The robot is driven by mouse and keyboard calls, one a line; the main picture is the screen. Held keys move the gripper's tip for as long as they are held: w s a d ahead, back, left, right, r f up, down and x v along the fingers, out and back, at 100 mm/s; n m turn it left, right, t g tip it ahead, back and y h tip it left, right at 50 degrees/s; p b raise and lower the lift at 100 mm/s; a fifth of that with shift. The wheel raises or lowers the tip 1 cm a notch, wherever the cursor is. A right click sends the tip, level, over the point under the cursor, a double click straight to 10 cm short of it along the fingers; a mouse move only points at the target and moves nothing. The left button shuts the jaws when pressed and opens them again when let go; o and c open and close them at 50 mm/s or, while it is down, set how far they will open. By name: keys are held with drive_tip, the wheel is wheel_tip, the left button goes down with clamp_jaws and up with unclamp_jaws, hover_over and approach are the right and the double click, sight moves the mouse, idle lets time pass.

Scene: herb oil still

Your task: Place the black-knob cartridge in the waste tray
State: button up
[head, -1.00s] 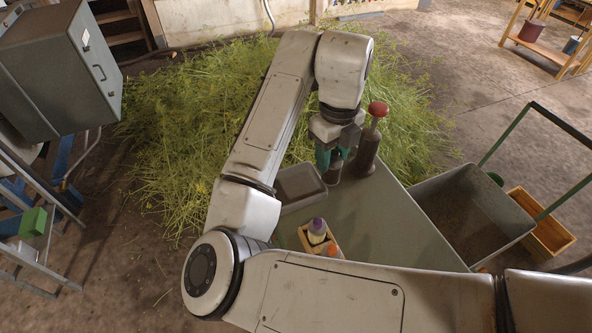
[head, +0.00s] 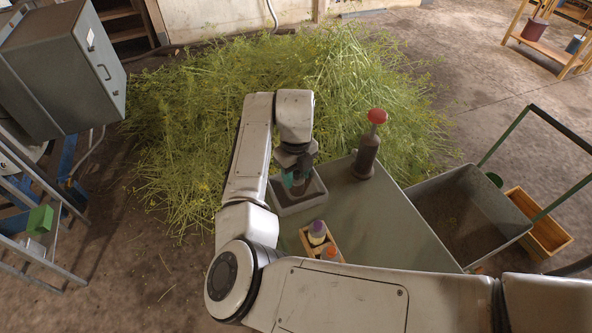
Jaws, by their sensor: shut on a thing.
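My gripper (head: 299,179), with teal fingers, is over the grey waste tray (head: 300,205) at the left edge of the table. It is shut on a small dark thing, which I take to be the black-knob cartridge (head: 299,189). The fingers hide most of the cartridge, and its knob cannot be made out. The cartridge is within the tray's outline in the head view; whether it touches the tray's floor I cannot tell.
A dark cylinder with a red knob (head: 367,150) stands on the grey-green table (head: 375,215). A wooden caddy (head: 329,236) holds a purple-capped and an orange-capped bottle at the near side. A grey bin (head: 468,215) stands to the right. The table's middle is clear.

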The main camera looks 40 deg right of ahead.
drive_tip(key=shift+f, duration=0.1)
drive_tip(key=shift+f, duration=0.15)
drive_tip(key=o, duration=1.1)
wheel_tip(320, 180, up, 12)
drive_tip(key=b, duration=0.2)
drive_tip(key=shift+r+b, duration=0.25)
drive_tip(key=shift+b, duration=0.1)
